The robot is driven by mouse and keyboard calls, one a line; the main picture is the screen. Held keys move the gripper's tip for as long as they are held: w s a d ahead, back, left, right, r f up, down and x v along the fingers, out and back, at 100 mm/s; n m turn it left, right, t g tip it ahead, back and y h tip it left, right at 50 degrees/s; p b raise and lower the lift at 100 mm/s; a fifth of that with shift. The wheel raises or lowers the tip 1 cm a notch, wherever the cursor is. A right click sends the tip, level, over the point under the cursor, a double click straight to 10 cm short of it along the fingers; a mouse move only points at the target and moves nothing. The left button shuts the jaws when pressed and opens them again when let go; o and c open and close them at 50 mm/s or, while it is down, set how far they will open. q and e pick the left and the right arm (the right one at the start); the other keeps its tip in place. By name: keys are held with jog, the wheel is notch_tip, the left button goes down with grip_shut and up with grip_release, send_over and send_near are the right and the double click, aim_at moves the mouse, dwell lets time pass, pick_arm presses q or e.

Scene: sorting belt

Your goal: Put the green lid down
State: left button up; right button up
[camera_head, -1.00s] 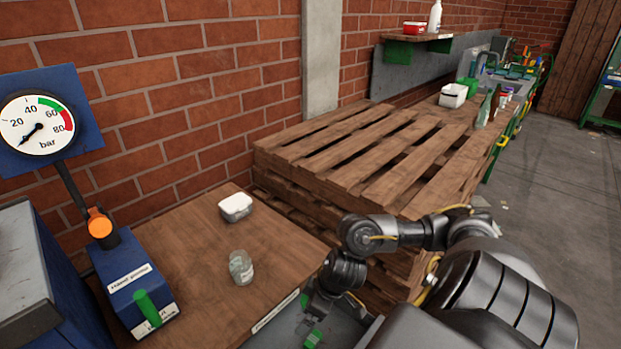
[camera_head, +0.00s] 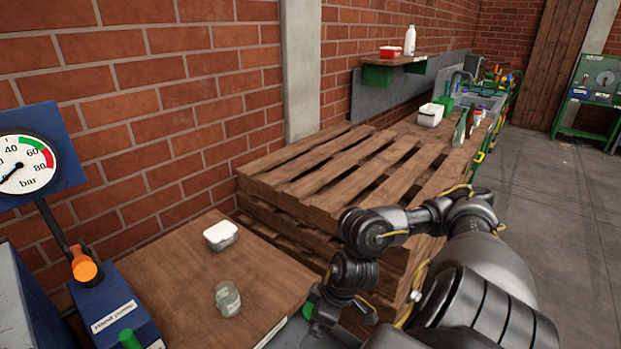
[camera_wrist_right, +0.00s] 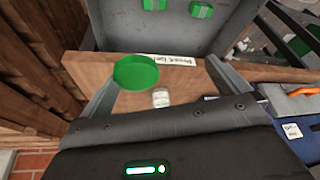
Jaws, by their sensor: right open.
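In the right wrist view the green lid (camera_wrist_right: 136,73) is a round, flat disc. It overlaps the tip of the left-hand finger of my right gripper (camera_wrist_right: 165,75) in the picture; I cannot tell whether they touch. The two fingers are wide apart, and the right-hand finger is clear of the lid. Wooden tabletop shows beyond the lid. In the head view my right gripper (camera_head: 318,303) is at the right edge of the wooden table (camera_head: 185,262), largely hidden by my arm. A green patch (camera_head: 308,310) shows beside it; I cannot tell if this is the lid. My left gripper is not in view.
A glass jar (camera_head: 228,299) and a white tub (camera_head: 220,236) stand on the table. A blue hand pump (camera_head: 118,308) is on the left. Stacked pallets (camera_head: 345,170) rise behind my right arm. A grey tray (camera_wrist_right: 185,35) with green pieces lies beyond the table in the wrist view.

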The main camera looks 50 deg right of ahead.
jog(key=c, duration=1.7)
jog(key=shift+c, duration=1)
jog(key=shift+w, duration=0.1)
jog(key=w+a+r+n, duration=0.1)
jog(key=w+a, duration=0.1)
jog(key=a, duration=0.1)
jog(key=w+a+r+n, duration=0.1)
jog(key=w+a, duration=0.1)
jog(key=a, duration=0.1)
jog(key=w+a+r+y, duration=0.1)
jog(key=w+a, duration=0.1)
jog(key=a, duration=0.1)
jog(key=shift+w+a+n, duration=0.15)
jog(key=shift+w+n, duration=0.15)
jog(key=shift+n, duration=0.1)
jog(key=shift+c, duration=0.2)
jog(key=w+a+r+n+g, duration=0.1)
jog(key=w+a+r+n, duration=0.2)
jog(key=w+a+r, duration=0.2)
jog(key=shift+w+a+r+n+g+y, duration=0.3)
jog(key=shift+w+a+r+n+y, duration=0.15)
jog(key=shift+r, duration=0.8)
